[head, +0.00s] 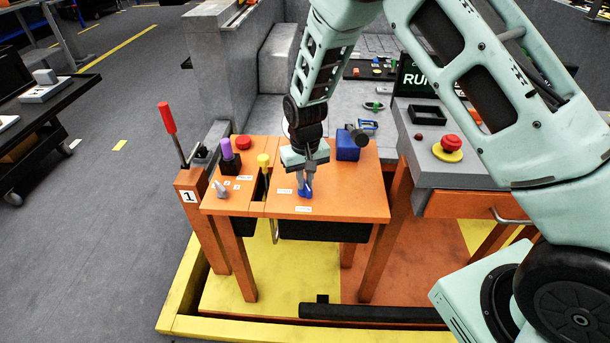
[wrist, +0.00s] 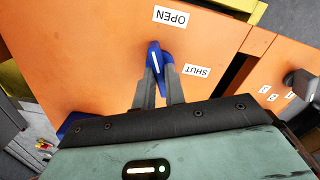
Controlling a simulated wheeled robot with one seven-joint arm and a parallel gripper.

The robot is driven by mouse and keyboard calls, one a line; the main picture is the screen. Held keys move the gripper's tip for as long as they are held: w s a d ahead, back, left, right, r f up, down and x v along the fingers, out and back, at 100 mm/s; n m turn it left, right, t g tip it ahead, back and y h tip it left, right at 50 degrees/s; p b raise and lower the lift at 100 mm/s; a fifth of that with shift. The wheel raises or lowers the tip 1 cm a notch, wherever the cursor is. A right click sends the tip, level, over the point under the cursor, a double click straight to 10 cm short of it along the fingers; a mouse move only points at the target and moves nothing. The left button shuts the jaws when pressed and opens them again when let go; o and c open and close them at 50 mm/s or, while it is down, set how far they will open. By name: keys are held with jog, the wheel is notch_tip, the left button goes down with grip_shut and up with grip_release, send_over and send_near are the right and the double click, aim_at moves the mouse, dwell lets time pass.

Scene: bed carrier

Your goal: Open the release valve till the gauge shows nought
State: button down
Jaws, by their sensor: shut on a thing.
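The release valve's blue handle (head: 305,191) stands on the orange table top. It also shows in the wrist view (wrist: 154,58), with a white line along its top. My gripper (head: 306,178) points down with its grey fingers (wrist: 157,88) closed on the handle. In the wrist view the white line runs nearly up and down, its far end towards the side of the OPEN label (wrist: 171,16). The SHUT label (wrist: 196,71) lies right of the handle. I cannot make out a gauge dial or its reading in either view.
A blue block (head: 347,147) with a dark round part stands behind my gripper. Left are a yellow-topped lever (head: 263,163), a purple knob (head: 226,147), a red button (head: 243,142) and a red-handled lever (head: 167,118). A grey console with a red button (head: 452,143) stands right.

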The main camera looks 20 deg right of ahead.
jog(key=m+p, duration=0.1)
jog(key=m, duration=0.3)
jog(key=shift+m+p, duration=0.3)
jog(key=shift+m, duration=0.1)
jog(key=shift+w, duration=0.1)
dwell(0.4)
jog(key=c, duration=1.5)
grip_release()
jog(key=shift+o, duration=0.2)
jog(key=shift+r, duration=0.1)
notch_tip(320, 180, up, 17)
jog(key=shift+r, duration=0.15)
